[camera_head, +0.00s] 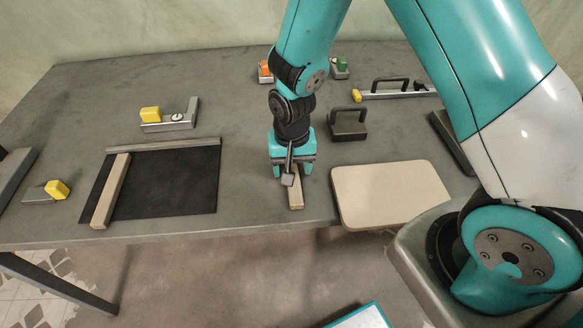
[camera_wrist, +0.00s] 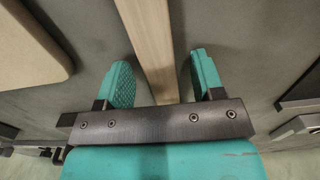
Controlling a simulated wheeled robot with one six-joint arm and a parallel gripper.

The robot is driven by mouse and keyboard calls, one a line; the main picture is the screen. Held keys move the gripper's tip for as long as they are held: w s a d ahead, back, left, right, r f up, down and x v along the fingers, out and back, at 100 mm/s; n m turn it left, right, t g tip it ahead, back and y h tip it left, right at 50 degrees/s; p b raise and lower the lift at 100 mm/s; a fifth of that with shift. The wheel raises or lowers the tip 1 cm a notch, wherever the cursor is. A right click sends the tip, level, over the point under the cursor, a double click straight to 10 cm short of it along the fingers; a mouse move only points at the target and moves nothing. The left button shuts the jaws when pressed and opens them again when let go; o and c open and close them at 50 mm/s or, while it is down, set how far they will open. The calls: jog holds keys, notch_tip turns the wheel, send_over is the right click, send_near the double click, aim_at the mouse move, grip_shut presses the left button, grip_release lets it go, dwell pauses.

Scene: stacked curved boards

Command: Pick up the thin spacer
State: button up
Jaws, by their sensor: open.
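A short thin wooden strip, taken as the thin spacer (camera_head: 296,199), lies on the table near its front edge. My gripper (camera_head: 292,170) is over its far part, pointing down. In the wrist view the spacer (camera_wrist: 150,35) runs between the two teal fingers of my gripper (camera_wrist: 164,76), with a gap showing on each side. The gripper is open and holds nothing. The end of the spacer under the gripper body is hidden. I cannot tell the exact height of the fingertips over the table.
A beige board (camera_head: 390,192) lies just right of the spacer. A black mat (camera_head: 170,185) with a longer wooden strip (camera_head: 111,190) lies to the left. A dark handled block (camera_head: 348,122) stands behind right. Yellow-knobbed fixtures (camera_head: 170,122) sit farther left. Table between mat and spacer is clear.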

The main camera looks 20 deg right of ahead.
jog(key=c, duration=1)
